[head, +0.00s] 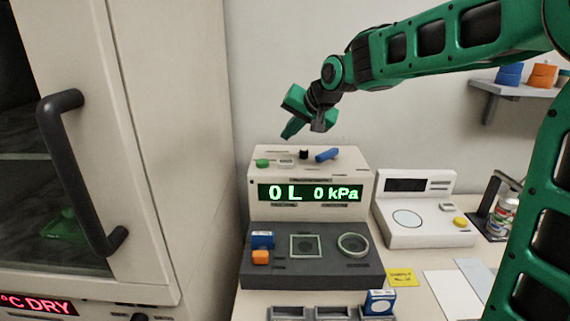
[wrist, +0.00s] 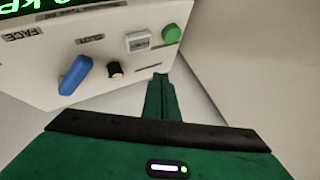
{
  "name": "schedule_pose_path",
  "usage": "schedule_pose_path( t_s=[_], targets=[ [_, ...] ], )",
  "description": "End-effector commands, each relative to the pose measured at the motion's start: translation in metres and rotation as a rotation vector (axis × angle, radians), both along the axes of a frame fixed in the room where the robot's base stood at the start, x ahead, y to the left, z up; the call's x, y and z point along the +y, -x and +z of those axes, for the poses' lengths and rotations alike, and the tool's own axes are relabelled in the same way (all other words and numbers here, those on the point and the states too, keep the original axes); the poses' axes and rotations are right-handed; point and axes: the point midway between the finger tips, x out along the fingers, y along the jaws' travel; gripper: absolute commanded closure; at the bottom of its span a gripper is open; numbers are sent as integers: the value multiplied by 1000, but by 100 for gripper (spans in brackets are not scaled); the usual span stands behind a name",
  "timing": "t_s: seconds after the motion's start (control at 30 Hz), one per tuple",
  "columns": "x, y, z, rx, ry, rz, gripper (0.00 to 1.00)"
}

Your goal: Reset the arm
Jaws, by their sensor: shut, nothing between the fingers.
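My arm (head: 450,45) is green and reaches in from the upper right in the head view. My gripper (head: 288,131) hangs above the top left of the particle classifier (head: 310,208), pointing down and left. Its green fingers are together and empty in the wrist view (wrist: 162,97). The classifier's top carries a green button (head: 262,163), a white switch (head: 286,162), a black knob (head: 304,154) and a blue lever (head: 327,155). The fingertips appear close to the green button (wrist: 171,33) in the wrist view; I cannot tell whether they touch the housing. The display reads "0 L 0 kPa".
A tall cabinet with a dark handle (head: 75,170) stands at the left. A white device (head: 425,232) with a yellow button is at the right. Blue and orange blocks (head: 260,257) sit on the dark front plate. A wall shelf (head: 515,90) is at the upper right.

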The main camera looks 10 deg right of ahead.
Motion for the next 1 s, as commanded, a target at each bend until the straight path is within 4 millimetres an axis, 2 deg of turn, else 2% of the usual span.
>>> schedule_pose_path(
  t_s=[0.4,0.47,0.57,0.67,0.77,0.9,0.97,1.0],
  targets=[
    [-3,1,-1,2,4,-3,100],
    [-11,6,-3,11,16,-10,100],
    [-38,25,-13,46,61,-32,100],
    [-81,60,-29,108,126,-67,100],
    [-125,106,-48,193,191,-101,100],
    [-177,177,-75,321,254,-136,100],
    [-194,211,-87,380,272,-148,100],
    [-205,234,-94,421,280,-156,100]
  ],
)
